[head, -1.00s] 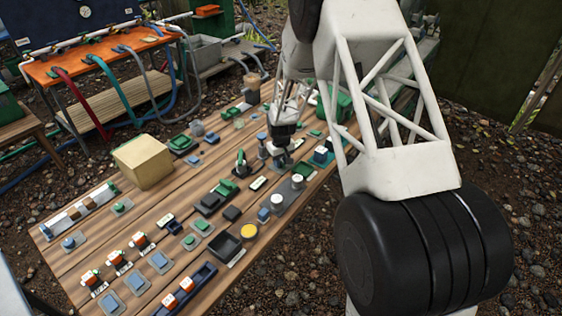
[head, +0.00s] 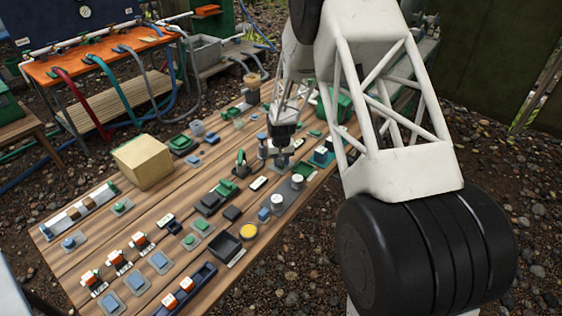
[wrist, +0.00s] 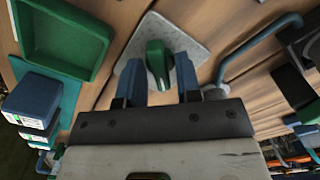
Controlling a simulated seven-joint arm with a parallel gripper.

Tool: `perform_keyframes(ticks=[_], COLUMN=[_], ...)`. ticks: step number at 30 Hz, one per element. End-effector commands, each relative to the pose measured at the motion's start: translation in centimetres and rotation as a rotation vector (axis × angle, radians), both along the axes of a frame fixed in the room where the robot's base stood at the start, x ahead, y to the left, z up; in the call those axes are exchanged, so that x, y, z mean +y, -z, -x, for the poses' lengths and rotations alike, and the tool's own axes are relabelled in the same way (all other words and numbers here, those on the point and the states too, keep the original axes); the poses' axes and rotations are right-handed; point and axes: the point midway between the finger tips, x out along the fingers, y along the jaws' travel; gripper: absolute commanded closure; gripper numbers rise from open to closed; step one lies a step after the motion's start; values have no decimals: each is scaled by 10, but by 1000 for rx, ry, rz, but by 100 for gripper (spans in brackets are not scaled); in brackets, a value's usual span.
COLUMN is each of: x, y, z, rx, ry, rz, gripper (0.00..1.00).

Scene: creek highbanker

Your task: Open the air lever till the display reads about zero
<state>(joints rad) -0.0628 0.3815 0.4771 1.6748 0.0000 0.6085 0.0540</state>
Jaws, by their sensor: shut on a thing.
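In the wrist view, a rounded green handle (wrist: 158,62) stands on a pale grey plate (wrist: 190,38), perhaps the air lever. My gripper (wrist: 161,75) is shut on it, with one blue finger on each side. In the head view, my gripper (head: 281,161) is low over the far right part of the wooden table, and its fingers hide most of what they hold. I cannot make out a display or its reading in either view.
A bent blue-grey pipe (wrist: 255,40) rises just right of my gripper in the wrist view. A green tray (wrist: 62,38) and blue blocks (wrist: 33,100) lie to the left. The wooden table (head: 130,212) carries many small fittings and a tan box (head: 142,162).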

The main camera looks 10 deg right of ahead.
Motion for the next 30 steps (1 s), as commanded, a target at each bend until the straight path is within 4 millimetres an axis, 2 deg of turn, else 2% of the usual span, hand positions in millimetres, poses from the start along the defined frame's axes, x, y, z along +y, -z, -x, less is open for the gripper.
perform_keyframes(ticks=[10,25,30], x=[0,0,0], y=[0,0,0], z=[0,0,0], rx=[-1,-1,-1], ry=[239,283,360], rz=[0,0,0], gripper=[85,85,85])
